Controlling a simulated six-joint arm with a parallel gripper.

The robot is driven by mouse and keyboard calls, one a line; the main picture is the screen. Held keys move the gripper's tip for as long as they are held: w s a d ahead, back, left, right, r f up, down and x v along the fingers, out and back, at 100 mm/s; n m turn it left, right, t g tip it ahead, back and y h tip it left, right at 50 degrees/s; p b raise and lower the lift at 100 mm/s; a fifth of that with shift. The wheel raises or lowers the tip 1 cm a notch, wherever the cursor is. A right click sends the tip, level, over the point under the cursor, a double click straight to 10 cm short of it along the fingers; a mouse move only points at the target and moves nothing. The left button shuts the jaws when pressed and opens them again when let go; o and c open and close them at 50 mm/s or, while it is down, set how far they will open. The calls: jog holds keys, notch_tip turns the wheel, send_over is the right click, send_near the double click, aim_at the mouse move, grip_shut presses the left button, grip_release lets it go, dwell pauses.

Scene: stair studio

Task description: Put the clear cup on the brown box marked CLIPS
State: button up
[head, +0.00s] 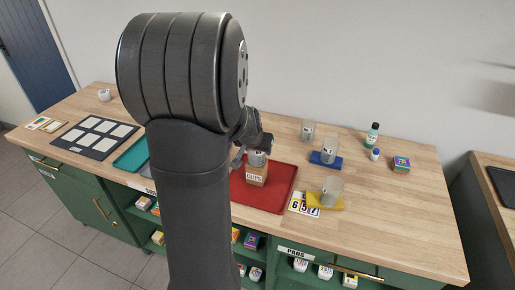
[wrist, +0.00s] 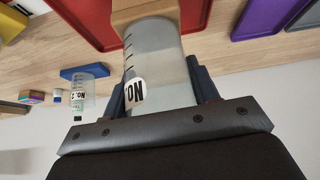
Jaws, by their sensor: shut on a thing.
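The brown box marked CLIPS (head: 256,176) stands upright on the red tray (head: 283,187) in the head view. My gripper (head: 246,148) is just above the box, partly hidden by my arm. In the wrist view my gripper (wrist: 160,88) is shut on a clear cup (wrist: 155,50) with a "NO" label and measuring marks. The cup shows right over the box top in the head view (head: 257,158). In the wrist view the cup's far end overlaps the brown box (wrist: 145,12). I cannot tell whether they touch.
A teal-labelled bottle (head: 372,134) and a small colourful box (head: 401,164) are at right. A teal tray (head: 132,156) lies left of my arm.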

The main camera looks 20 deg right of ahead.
jog(key=shift+f, duration=0.1)
jog(key=o, duration=1)
jog(key=shift+s+r, duration=0.1)
jog(key=shift+r, duration=0.3)
jog(key=v, duration=1.1)
jog(key=shift+s+a+r, duration=0.1)
jog(key=shift+r, duration=0.1)
jog(key=x, duration=1.2)
jog(key=shift+f, duration=0.2)
jog(key=shift+r, duration=0.15)
